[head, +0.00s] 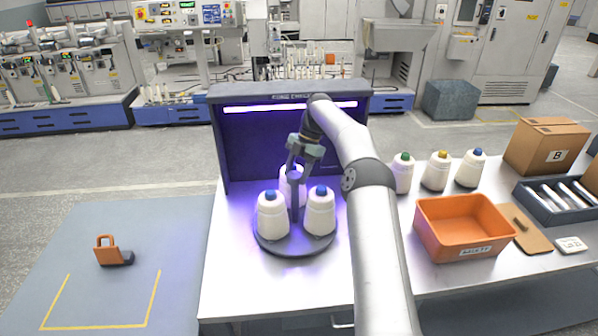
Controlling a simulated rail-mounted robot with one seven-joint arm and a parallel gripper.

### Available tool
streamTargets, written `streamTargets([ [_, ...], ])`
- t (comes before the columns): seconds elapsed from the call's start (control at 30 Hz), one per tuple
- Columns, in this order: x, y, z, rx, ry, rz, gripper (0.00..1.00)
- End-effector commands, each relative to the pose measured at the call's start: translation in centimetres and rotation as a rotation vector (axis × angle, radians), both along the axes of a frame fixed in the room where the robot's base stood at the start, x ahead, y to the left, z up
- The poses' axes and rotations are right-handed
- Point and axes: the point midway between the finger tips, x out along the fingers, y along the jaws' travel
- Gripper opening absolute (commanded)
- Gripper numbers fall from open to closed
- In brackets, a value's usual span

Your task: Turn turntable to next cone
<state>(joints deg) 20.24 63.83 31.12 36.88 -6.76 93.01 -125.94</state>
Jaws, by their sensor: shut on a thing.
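The round dark turntable (293,246) stands on the bench in front of a purple-lit booth. It carries white cones with blue tips: a front left cone (272,219), a front right cone (320,214) and a rear cone (285,186), partly hidden. A dark post with a round top (295,192) rises from the turntable's middle. My gripper (297,169) points down over the turntable, its fingers shut at the top of this post. The exact contact is small and partly covered.
The booth (240,150) encloses the back. Right of my arm stand cones with a green tip (403,175), yellow tip (437,172) and blue tip (470,169). An orange bin (465,240), cardboard box (545,146) and dark tray (527,193) occupy the right. The bench's front left is clear.

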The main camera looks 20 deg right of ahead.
Motion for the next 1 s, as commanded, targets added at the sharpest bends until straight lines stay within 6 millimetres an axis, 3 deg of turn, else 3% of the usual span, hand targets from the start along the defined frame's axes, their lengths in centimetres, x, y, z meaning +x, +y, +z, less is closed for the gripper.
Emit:
streamTargets([
  [0.2,0.1,0.0,0.2,0.0,-0.005,-0.001,0.05],
  [0.23,0.1,0.0,0.2,0.0,-0.005,-0.001,0.54],
  [0.3,0.1,0.0,0.1,0.001,-0.004,-0.001,0.68],
  [0.67,0.1,0.0,0.4,0.0,-0.003,-0.001,0.68],
  [0.9,0.1,0.0,3.1,0.0,-0.007,-0.001,0.68],
  [1.0,-0.8,0.0,3.9,-0.001,-0.006,0.0,0.68],
])
